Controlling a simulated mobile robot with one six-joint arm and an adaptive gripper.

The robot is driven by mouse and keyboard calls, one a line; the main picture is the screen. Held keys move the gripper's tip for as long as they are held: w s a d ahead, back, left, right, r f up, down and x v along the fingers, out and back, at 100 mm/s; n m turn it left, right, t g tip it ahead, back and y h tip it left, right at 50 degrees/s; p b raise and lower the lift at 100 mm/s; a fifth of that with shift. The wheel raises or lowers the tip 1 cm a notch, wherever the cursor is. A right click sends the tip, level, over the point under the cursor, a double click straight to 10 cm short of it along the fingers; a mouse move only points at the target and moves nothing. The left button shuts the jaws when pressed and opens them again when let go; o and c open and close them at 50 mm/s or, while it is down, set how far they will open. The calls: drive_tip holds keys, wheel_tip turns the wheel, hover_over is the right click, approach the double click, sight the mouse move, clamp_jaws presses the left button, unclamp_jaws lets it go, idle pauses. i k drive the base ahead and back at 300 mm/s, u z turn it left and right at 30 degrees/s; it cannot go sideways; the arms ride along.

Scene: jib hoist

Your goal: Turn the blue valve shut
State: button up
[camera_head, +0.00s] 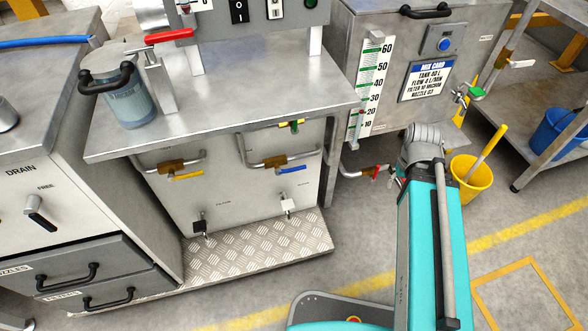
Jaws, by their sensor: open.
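The blue valve (292,169) is a small blue lever on a brass valve body in a bent steel pipe. It is on the right half of the steel cabinet front, under the worktop. The lever points right and lies roughly along the pipe, just below it. My teal arm rises from the bottom right, to the right of the valve, and ends in view at a grey ribbed joint level with the valve's height in the picture.
A yellow lever valve (187,175) sits left of the blue one, and a green lever (295,126) above it. A red-handled valve (380,171) is at right. A checker-plate step (260,250) juts out below. A yellow bucket (470,181) stands right of my arm.

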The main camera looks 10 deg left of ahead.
sight(295, 169)
drive_tip(key=k, duration=1.75)
drive_tip(key=u, duration=0.9)
drive_tip(key=i, duration=1)
